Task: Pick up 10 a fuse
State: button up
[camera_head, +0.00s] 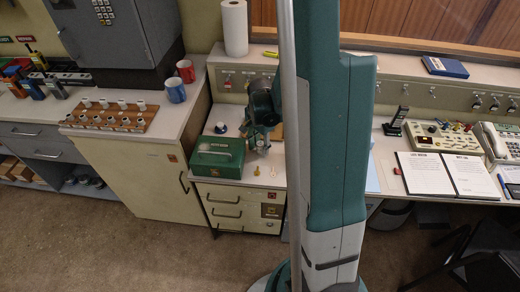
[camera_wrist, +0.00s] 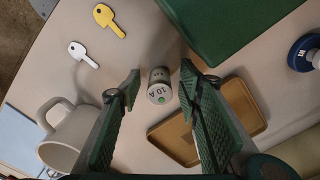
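The 10 A fuse (camera_wrist: 159,88) is a small grey-white cylinder with "10 A" and a green dot on the end facing the camera. It appears to stand upright on the pale counter, beside a brown tray (camera_wrist: 262,122). My gripper (camera_wrist: 160,74) is open above the counter. Its two green fingers show on either side of the fuse, with a gap on both sides. In the head view my gripper (camera_head: 259,142) is over the counter right of the green box (camera_head: 217,158). The fuse cannot be made out there.
The green box is close beyond the fuse in the wrist view. A yellow key (camera_wrist: 109,20), a white key (camera_wrist: 83,54) and a pale mug (camera_wrist: 68,142) lie to the left. A blue round object (camera_wrist: 304,52) is at the right. Open counter surrounds the keys.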

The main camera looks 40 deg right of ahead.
aim_at(260, 143)
dwell(0.5)
jog(key=c, duration=1)
jog(key=shift+r, duration=0.1)
jog(key=shift+r+p, duration=1.15)
jog(key=shift+r, duration=3.75)
